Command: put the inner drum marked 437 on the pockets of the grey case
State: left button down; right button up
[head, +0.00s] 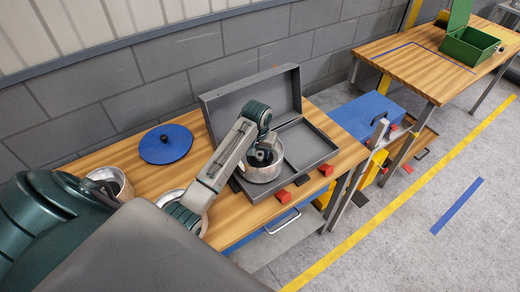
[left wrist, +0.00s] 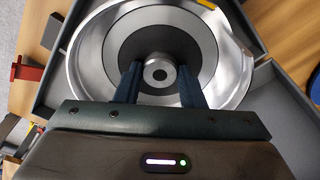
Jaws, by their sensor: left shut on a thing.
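A silver metal drum (head: 262,176) with a central hub is at the left half of the open grey case (head: 318,152). My left gripper (head: 262,155) is shut on the drum's hub from above. In the left wrist view the two fingers (left wrist: 160,88) stand on either side of the hub, and the drum's bright wall (left wrist: 84,58) surrounds them. The case's grey edge (left wrist: 282,92) shows beside the drum. I cannot tell whether the drum rests in the case or hangs just above it. No number is readable. My right gripper is not in view.
A blue disc (head: 165,143) lies behind on the wooden table (head: 135,150). Another metal drum (head: 122,186) stands at the left, and a round metal part is partly behind my arm. The case lid (head: 255,98) stands open. Red latches (head: 326,170) stick out at the front.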

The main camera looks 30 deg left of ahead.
pick_arm(q)
jog(key=shift+f+p, duration=0.3)
jog(key=shift+f, duration=0.55)
jog(key=c, duration=1.3)
grip_release()
jog(key=shift+f, duration=0.2)
jog(key=shift+c, duration=0.2)
jog(key=o, duration=0.4)
jog(key=shift+s+d+r, duration=0.1)
jog(key=shift+s, duration=0.05)
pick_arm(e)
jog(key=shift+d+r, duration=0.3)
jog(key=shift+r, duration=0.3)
pick_arm(q)
jog(key=shift+r, duration=0.1)
